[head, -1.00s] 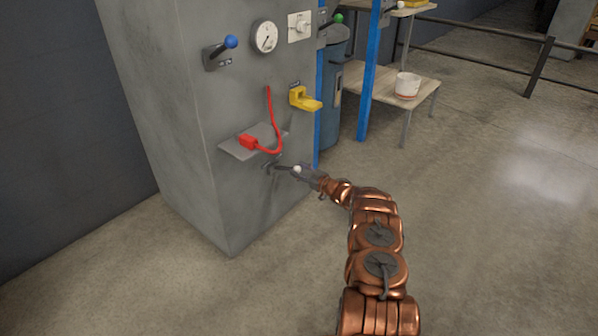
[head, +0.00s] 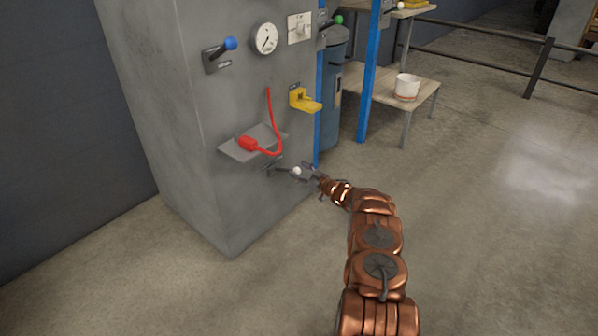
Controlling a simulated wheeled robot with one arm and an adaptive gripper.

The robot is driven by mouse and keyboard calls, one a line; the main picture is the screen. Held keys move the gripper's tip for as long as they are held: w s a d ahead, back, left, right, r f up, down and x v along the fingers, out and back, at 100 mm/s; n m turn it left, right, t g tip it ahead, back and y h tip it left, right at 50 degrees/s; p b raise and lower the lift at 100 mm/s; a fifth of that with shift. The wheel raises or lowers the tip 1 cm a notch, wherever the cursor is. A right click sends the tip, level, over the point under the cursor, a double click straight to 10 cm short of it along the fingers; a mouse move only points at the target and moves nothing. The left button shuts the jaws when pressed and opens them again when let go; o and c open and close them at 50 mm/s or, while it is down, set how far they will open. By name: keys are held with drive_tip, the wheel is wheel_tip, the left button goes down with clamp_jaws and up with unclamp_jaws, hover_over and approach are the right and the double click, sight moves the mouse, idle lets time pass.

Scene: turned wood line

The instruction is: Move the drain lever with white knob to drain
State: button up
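The drain lever (head: 283,169) sticks out from the lower front of the grey cabinet, below the small shelf. It points to the right in the picture, about level, and ends in a white knob (head: 297,171). My gripper (head: 306,172) is at the knob's right side, at the end of my copper arm. Its thin dark fingers look spread apart, and the knob shows at their tips. I cannot tell whether a finger touches the knob. The lever's label is too small to read.
The grey cabinet (head: 190,150) also carries a blue-knobbed lever (head: 222,50), a gauge (head: 264,38), a yellow part (head: 304,100) and a small shelf (head: 238,152) with a red plug and cable (head: 249,143). A blue post (head: 368,75) and table stand behind. The floor at right is clear.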

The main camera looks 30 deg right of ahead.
drive_tip(key=v, duration=1.2)
drive_tip(key=shift+r, duration=0.1)
idle(0.4)
